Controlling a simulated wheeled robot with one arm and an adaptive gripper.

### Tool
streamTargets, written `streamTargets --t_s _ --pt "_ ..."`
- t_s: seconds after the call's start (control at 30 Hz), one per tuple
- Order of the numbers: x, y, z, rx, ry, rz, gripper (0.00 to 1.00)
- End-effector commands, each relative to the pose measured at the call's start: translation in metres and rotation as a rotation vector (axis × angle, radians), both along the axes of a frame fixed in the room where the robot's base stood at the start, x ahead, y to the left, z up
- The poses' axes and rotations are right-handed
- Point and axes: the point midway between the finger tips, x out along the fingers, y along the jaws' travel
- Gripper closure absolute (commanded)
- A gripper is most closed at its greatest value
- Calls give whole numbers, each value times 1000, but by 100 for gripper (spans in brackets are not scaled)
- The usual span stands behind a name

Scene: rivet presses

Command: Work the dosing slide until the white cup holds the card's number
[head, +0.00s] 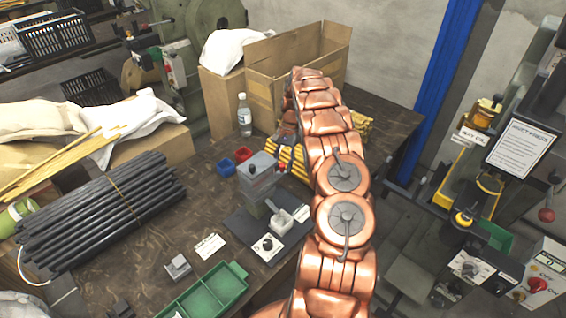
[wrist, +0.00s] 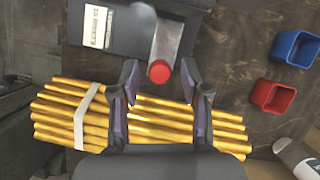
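The doser (head: 258,172), with a grey box-shaped top, stands on a dark base plate (head: 240,225) on the table. Its metal slide bar (wrist: 167,42) ends in a red knob (wrist: 159,71). The arm partly hides the gripper in the head view.
Yellow rods (wrist: 185,122) in a bundle lie beneath my fingers. Red (wrist: 272,96) and blue (wrist: 295,48) bins and a bottle (head: 244,115) stand near the doser. A green tray (head: 203,293) and black rods (head: 100,208) lie on the table's left side.

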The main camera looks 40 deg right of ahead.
Motion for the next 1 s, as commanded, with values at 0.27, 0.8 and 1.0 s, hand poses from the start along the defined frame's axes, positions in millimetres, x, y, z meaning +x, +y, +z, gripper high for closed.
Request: streamTargets --t_s 0.27,0.8,1.0 --pt "0 0 0 0 0 0 86" --pt "0 0 0 1 1 0 100" --pt "-3 0 -2 0 4 -8 100"
